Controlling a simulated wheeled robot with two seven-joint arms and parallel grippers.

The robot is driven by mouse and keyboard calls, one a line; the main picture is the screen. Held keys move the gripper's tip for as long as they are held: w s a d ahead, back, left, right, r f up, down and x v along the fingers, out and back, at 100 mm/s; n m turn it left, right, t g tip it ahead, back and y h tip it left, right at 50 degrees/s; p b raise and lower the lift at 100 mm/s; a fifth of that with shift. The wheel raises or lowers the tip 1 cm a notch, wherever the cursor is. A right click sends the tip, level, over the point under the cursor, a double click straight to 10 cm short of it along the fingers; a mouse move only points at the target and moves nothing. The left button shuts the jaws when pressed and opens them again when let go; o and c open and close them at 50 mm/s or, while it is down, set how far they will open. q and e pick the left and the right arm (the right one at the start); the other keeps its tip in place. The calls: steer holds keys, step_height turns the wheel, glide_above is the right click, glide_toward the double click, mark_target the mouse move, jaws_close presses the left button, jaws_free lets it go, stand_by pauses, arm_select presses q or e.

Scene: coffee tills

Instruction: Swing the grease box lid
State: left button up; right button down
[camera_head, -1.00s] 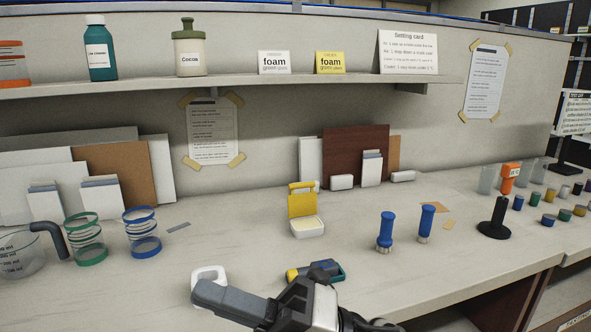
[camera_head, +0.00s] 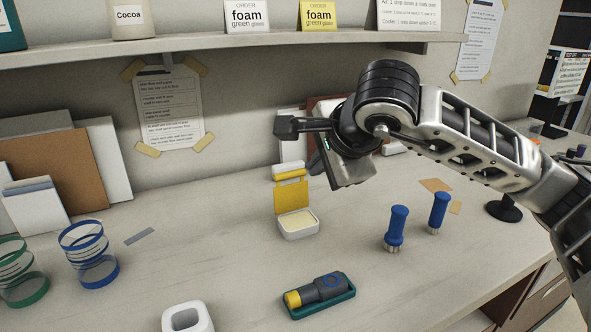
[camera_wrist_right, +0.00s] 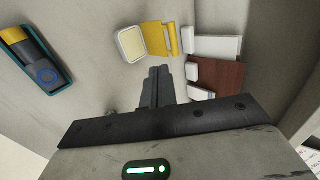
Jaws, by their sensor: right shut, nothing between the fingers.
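The grease box (camera_head: 298,225) is a small white box with a pale cream filling, standing on the counter. Its yellow lid (camera_head: 291,196) stands open, upright at the box's back edge, with a bar along its top. In the right wrist view the box (camera_wrist_right: 131,45) and lid (camera_wrist_right: 157,38) lie just beyond my fingertips. My right gripper (camera_head: 283,127) is shut and empty, raised above and behind the box in the head view, apart from the lid. It also shows in the right wrist view (camera_wrist_right: 159,72). My left gripper is out of view.
Two blue-handled brushes (camera_head: 396,226) stand right of the box. A dark and yellow tool in a teal tray (camera_head: 350,301) lies in front, with a white hollow block (camera_head: 186,318) to its left. Boards lean on the wall behind. A shelf (camera_head: 250,49) runs above.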

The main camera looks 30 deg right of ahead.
glide_toward(291, 191)
arm_select(q)
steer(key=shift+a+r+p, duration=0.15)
steer(key=shift+p, duration=0.6)
arm_select(e)
steer(key=shift+w+d+f, duration=0.1)
steer(key=shift+w+f, duration=0.15)
steer(key=shift+w, duration=0.45)
steer(key=shift+w+f, duration=0.25)
steer(key=shift+w, duration=0.45)
steer(key=shift+w+d+f, duration=0.1)
steer(key=shift+w+f, duration=0.15)
steer(key=shift+w, duration=0.45)
